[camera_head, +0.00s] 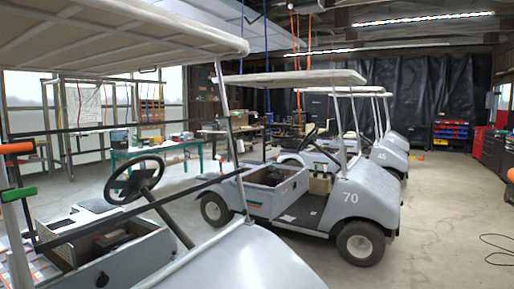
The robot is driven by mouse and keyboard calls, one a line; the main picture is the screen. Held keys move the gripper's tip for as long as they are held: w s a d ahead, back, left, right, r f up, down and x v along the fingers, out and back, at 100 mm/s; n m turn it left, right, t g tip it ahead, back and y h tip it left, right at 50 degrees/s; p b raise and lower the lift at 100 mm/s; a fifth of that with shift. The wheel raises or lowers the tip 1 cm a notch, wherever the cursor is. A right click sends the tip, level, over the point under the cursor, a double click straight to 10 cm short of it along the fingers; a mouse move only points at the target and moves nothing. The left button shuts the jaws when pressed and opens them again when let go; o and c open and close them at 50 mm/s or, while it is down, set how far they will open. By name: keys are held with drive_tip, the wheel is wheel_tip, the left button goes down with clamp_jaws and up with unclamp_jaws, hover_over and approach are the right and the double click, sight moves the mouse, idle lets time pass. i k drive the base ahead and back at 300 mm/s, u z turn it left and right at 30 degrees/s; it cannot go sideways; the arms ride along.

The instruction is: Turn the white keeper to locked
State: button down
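I cannot make out a white keeper in this view. At the left edge, an orange grip (17,148) and a green grip (18,194) stick out by the pale post of the nearest cart. Whether either belongs to a keeper I cannot tell. The nearest cart's roof (120,38) spans the upper left, and its steering wheel (135,179) stands below it. My gripper is not in view.
A grey cart marked 70 (362,205) stands in the middle, with more carts behind it. A green-legged table (160,148) is at the back left. Concrete floor (440,215) is open at right, with a black cable (497,252).

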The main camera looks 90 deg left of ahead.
sight(239, 143)
drive_tip(key=u, duration=0.05)
drive_tip(key=i, duration=1)
drive_tip(key=z, duration=0.25)
drive_tip(key=k, duration=0.2)
drive_tip(key=u, duration=3.15)
drive_tip(key=k, duration=0.15)
drive_tip(key=u, duration=0.65)
